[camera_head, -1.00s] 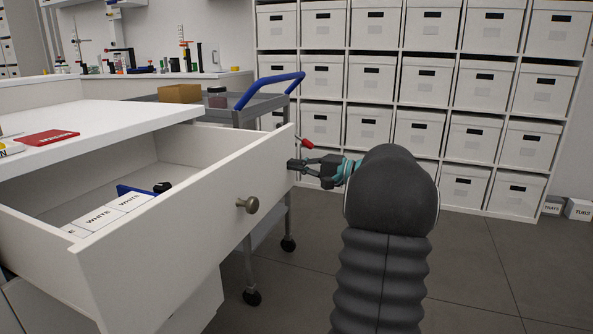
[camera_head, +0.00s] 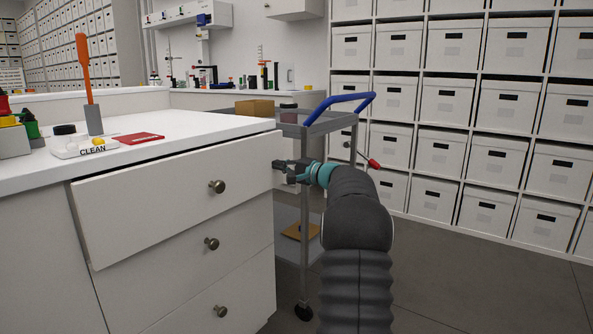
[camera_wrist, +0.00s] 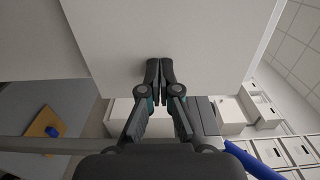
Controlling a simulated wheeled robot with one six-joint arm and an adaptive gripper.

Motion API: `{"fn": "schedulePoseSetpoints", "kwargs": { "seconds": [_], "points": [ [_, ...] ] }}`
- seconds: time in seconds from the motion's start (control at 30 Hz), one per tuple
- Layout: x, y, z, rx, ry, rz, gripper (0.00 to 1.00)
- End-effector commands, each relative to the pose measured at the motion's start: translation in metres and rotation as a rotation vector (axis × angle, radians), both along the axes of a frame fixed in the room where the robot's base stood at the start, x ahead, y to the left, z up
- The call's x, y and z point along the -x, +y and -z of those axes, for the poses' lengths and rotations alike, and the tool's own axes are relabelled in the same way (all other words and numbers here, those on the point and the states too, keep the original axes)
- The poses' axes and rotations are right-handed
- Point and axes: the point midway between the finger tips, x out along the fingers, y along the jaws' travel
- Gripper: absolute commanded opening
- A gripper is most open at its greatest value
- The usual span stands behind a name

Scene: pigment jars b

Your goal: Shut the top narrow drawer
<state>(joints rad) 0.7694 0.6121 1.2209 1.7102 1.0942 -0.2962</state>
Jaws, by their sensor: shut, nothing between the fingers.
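The top narrow drawer (camera_head: 150,200) is a white front with a round metal knob (camera_head: 217,187), under the white countertop in the head view. Its inside is hidden; the front looks almost closed and seems to stand slightly proud of the fronts below. My gripper (camera_head: 278,165) is at the right end of this front, its fingers together and empty. In the wrist view the shut fingertips (camera_wrist: 160,66) are at or very near a plain white panel (camera_wrist: 165,30), which looks like the drawer front. I cannot tell whether they touch it.
Two more closed drawers with knobs (camera_head: 211,244) lie below. The countertop (camera_head: 190,130) holds a red booklet (camera_head: 141,137), a CLEAN tray and an orange-handled tool (camera_head: 84,70). A grey cart with a blue handle (camera_head: 340,103) stands close behind my arm. Floor at the right is clear.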

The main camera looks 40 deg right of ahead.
Motion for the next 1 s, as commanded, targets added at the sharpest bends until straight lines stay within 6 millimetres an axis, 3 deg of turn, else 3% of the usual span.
{"fn": "schedulePoseSetpoints", "kwargs": {
  "seconds": [0.1, 0.33, 1.0],
  "points": [
    [-0.022, 0.009, 0.0, 0.0, 0.0, -0.004, 0.0],
    [-0.045, 0.016, 0.0, 0.0, 0.0, -0.003, 0.0],
    [-0.053, 0.023, -0.001, -0.001, -0.002, -0.008, 0.0]
  ]
}}
